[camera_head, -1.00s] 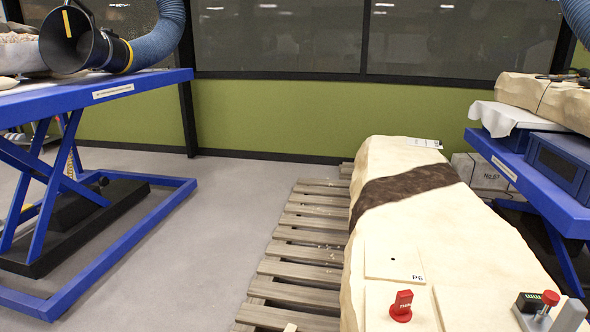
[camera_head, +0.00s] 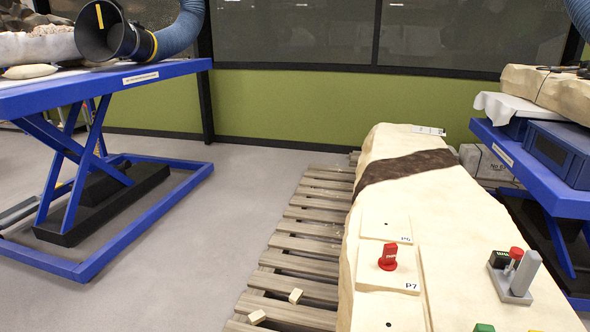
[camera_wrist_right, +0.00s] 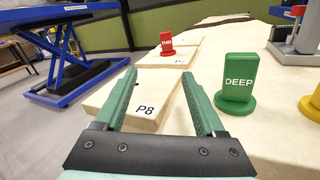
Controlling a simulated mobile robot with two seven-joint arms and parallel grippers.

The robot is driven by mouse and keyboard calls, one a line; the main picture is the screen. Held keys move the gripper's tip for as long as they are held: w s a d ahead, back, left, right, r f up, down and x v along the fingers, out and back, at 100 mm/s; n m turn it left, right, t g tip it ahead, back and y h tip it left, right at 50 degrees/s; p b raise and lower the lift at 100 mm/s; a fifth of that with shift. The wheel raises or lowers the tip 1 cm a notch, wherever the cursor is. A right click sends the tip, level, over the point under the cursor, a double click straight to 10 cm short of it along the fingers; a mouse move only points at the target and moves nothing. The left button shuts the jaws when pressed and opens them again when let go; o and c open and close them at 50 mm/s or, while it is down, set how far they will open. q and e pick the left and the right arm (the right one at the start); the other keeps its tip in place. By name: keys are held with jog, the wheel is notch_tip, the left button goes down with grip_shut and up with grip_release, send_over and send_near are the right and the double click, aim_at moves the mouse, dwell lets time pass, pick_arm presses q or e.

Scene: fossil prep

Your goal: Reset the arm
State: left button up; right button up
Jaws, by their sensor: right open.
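My right gripper (camera_wrist_right: 160,100) shows in the right wrist view with its two green fingers spread apart and nothing between them. It is over or near the plate marked P8 (camera_wrist_right: 145,100) on the large plaster-coloured block (camera_head: 460,240). A green marker reading DEEP (camera_wrist_right: 238,82) stands upright to the right of the fingers, apart from them. A red marker (camera_head: 387,257) stands on the plate marked P7 (camera_head: 402,280); it also shows farther off in the right wrist view (camera_wrist_right: 167,43). My left gripper is not seen in either view.
A grey holder with a red knob (camera_head: 514,275) stands on the block's right. A yellow marker (camera_wrist_right: 311,105) is at the right wrist view's edge. A wooden pallet (camera_head: 300,245) lies under the block. Blue lift tables stand left (camera_head: 100,90) and right (camera_head: 535,175).

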jog(key=a+m, duration=0.1)
jog(key=m, duration=0.1)
jog(key=a+m, duration=0.1)
jog(key=m, duration=0.1)
jog(key=a+m, duration=0.1)
jog(key=m, duration=0.1)
jog(key=shift+s+r, duration=0.2)
jog(key=shift+r, duration=0.1)
jog(key=s+a+r+m+y+p, duration=0.1)
jog(key=s+a+r+m+p, duration=0.3)
jog(key=m, duration=0.8)
jog(key=s+a+r+m+y+b, duration=0.1)
jog(key=a+m, duration=0.5)
jog(key=m, duration=0.6)
pick_arm(q)
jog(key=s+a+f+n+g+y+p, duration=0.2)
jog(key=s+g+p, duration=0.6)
jog(key=p, duration=1.1)
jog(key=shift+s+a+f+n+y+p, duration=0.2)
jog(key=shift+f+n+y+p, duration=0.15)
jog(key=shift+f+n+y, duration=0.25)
pick_arm(e)
jog(key=s+d+f+m+g+h, duration=0.2)
jog(key=s+f+g, duration=0.2)
jog(key=s+g, duration=0.4)
jog(key=shift+s+m, duration=0.3)
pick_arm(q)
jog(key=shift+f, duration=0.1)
pick_arm(e)
jog(key=shift+d, duration=0.1)
